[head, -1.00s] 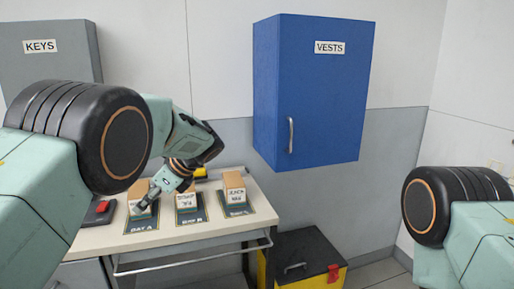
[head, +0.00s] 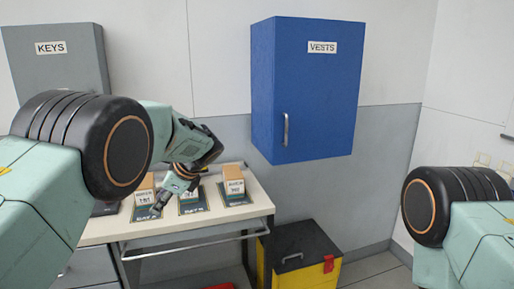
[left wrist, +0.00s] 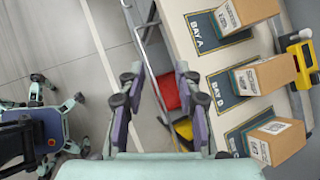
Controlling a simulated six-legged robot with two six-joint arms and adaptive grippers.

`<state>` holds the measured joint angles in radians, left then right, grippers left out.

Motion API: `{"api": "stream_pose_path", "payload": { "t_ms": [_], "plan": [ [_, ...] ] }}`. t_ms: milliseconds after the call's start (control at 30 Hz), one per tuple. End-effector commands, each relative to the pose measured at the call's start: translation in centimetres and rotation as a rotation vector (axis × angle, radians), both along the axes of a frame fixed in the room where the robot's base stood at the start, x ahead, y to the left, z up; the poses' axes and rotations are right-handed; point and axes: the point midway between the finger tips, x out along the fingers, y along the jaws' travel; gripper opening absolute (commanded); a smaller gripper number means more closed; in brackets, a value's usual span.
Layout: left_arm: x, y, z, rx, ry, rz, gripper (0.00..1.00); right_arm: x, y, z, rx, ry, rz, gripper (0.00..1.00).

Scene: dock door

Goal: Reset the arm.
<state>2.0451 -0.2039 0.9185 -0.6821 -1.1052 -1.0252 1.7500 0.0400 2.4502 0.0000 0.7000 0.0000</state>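My left gripper (head: 157,206) hangs over the front part of the table in the head view, near the left and middle cartons. In the left wrist view its two fingers (left wrist: 158,80) are spread, with nothing between them, beside the table's edge. Three brown cartons stand on dark bay mats: the left one (head: 144,182), the middle one (head: 188,194) and the right one (head: 234,184). The wrist view shows the Bay A carton (left wrist: 245,12), the Bay B carton (left wrist: 262,76) and a third carton (left wrist: 282,142). My right gripper is out of view; only part of that arm shows.
The pale table (head: 258,207) has a front rail (head: 195,242). A blue VESTS cabinet (head: 310,95) and a grey KEYS cabinet (head: 55,75) hang on the wall. A black-lidded yellow box (head: 300,255) stands right of the table. A yellow object (left wrist: 300,58) lies behind the cartons.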

Motion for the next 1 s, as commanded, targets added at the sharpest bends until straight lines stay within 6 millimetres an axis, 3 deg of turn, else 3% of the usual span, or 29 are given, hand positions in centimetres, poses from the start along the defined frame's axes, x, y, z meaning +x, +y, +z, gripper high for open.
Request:
{"api": "stream_pose_path", "payload": {
  "t_ms": [167,267,467,700,1000],
  "plan": [
    [0.4,-1.7,-3.8,-0.143,-0.101,0.027,0.34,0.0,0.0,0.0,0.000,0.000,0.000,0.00],
    [-0.2,-2.8,-7.1,-0.259,-0.159,0.068,0.34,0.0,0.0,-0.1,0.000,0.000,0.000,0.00],
    [-3.8,-4.9,-15.9,-0.527,-0.249,0.236,0.34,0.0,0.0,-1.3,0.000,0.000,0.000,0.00],
    [-11.0,-6.1,-25.2,-0.776,-0.319,0.524,0.34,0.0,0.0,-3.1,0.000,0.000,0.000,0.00],
    [-22.5,-5.4,-33.7,-0.937,-0.400,0.942,0.34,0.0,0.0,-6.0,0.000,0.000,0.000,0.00]
  ]
}}
